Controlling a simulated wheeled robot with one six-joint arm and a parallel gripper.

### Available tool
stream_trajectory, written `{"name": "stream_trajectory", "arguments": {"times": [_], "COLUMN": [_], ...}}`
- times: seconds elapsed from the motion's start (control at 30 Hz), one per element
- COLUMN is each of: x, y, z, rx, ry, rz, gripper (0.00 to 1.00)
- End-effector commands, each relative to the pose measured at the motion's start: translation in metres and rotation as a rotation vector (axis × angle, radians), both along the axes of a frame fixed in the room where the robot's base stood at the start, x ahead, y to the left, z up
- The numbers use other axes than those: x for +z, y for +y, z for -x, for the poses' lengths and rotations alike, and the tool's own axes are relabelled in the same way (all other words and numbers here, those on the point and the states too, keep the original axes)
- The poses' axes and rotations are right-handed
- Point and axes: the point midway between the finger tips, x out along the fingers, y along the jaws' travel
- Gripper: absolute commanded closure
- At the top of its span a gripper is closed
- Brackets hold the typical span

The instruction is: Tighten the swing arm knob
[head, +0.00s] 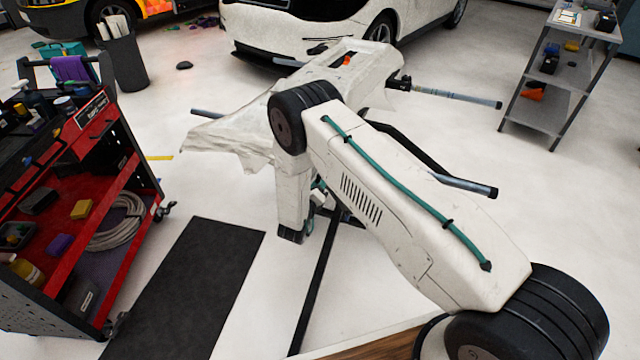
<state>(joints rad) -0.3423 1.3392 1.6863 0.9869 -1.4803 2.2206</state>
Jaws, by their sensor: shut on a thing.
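The stand carries a white, crumpled vinyl-draped panel (345,62). Its swing arms show as grey bars, one at the left (206,113), one at the far right (455,97) and one at the near right (466,185). A dark fitting (402,83) sits at the root of the far right bar. My white arm reaches from the lower right up to its elbow and then down in front of the stand. My gripper (318,196) shows only in small part behind the forearm, low by the stand's post. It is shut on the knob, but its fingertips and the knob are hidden.
A red tool cart (112,178) stands at the left and a black mat (185,290) lies beside it. A white car (320,30) is behind the stand. A grey shelf (560,90) stands at the right.

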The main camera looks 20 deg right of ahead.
Motion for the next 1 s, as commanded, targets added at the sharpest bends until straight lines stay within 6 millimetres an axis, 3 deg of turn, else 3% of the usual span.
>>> {"name": "stream_trajectory", "arguments": {"times": [0.33,0.87,0.9,0.93,1.0], "x": [-0.0007,-0.0012,-0.0012,-0.0012,-0.0010], "y": [0.0017,0.0015,0.0015,0.0014,0.0007], "z": [0.0000,0.0003,0.0003,0.0004,0.0004], "rx": [0.005,0.004,0.005,0.005,0.003], "ry": [-0.079,-0.090,-0.090,-0.090,-0.091], "rz": [-0.105,-0.122,-0.122,-0.122,-0.121], "gripper": [0.79,0.79,0.45,0.36,0.35]}}
